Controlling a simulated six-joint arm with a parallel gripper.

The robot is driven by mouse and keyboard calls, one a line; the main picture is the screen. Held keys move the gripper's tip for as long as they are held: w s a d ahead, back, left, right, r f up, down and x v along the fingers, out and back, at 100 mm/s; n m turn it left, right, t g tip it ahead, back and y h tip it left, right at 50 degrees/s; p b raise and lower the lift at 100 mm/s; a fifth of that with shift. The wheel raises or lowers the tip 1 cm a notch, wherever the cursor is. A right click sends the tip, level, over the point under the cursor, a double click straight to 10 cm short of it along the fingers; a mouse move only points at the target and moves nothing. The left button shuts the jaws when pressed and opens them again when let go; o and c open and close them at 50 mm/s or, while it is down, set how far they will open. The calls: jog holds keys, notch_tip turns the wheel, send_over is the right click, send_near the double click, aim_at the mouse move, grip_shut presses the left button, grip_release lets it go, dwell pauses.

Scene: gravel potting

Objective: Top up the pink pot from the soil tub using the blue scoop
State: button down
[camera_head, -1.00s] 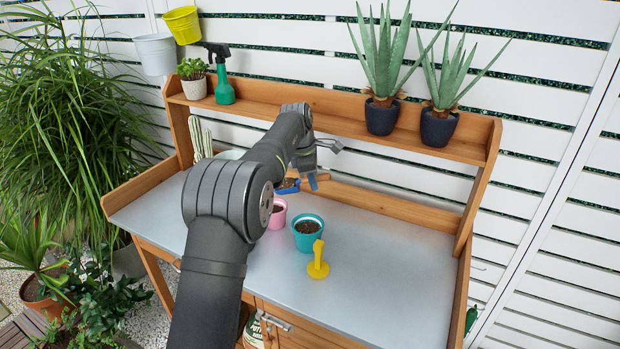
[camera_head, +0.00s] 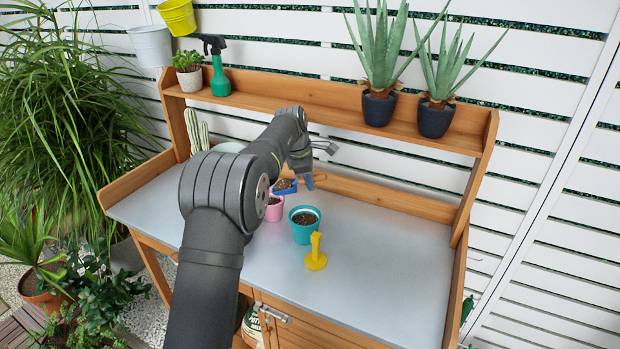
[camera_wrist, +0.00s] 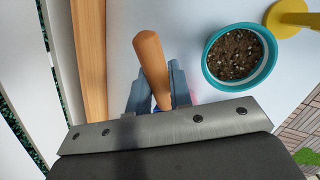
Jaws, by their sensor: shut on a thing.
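The blue scoop (camera_head: 285,188) holds dark soil and hangs just above and behind the pink pot (camera_head: 274,212) in the head view. My gripper (camera_head: 309,182) is shut on the scoop. The scoop's wooden handle (camera_wrist: 152,65) stands up between the jaws (camera_wrist: 155,95) in the wrist view, where its bowl is hidden. The pink pot is partly covered by the scoop and my arm, and only a pink sliver shows in the wrist view. I cannot make out the soil tub for certain; a pale rim (camera_head: 231,147) shows behind my arm.
The grey tabletop (camera_head: 385,255) is clear on the right. A wooden shelf (camera_head: 335,113) with plants and a spray bottle (camera_head: 219,80) runs along the back.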

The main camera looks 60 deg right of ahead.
jog(key=shift+w+a+r+g+h, duration=0.3)
jog(key=shift+w+r+g, duration=0.25)
jog(key=shift+r+g, duration=0.3)
jog(key=shift+w+a+r+g+h, duration=0.15)
jog(key=shift+w+r+g+h, duration=0.3)
jog(key=shift+r+g, duration=0.35)
jog(key=shift+w+a+r+n+g+h, duration=0.15)
jog(key=shift+w+a+r+g+h, duration=0.2)
jog(key=shift+w+r+g, duration=0.35)
jog(key=shift+w+a+r+n+g+h, duration=0.2)
jog(key=shift+w+r+g+h, duration=0.25)
jog(key=shift+w+g, duration=0.35)
jog(key=shift+a+r, duration=0.1)
jog(key=shift+s, duration=0.1)
jog(key=s+f+t+y, duration=0.1)
jog(key=s+d+f+t, duration=0.1)
jog(key=t, duration=0.1)
jog(key=s+d+f+t+y, duration=0.1)
jog(key=s+f+t, duration=0.1)
jog(key=shift+s+y, duration=0.1)
jog(key=shift+y, duration=0.25)
jog(key=shift+s+d+f+t+y, duration=0.15)
jog(key=shift+s+f+t+y, duration=0.2)
jog(key=shift+f+t, duration=0.3)
jog(key=shift+r, duration=0.2)
jog(key=shift+r, duration=1.95)
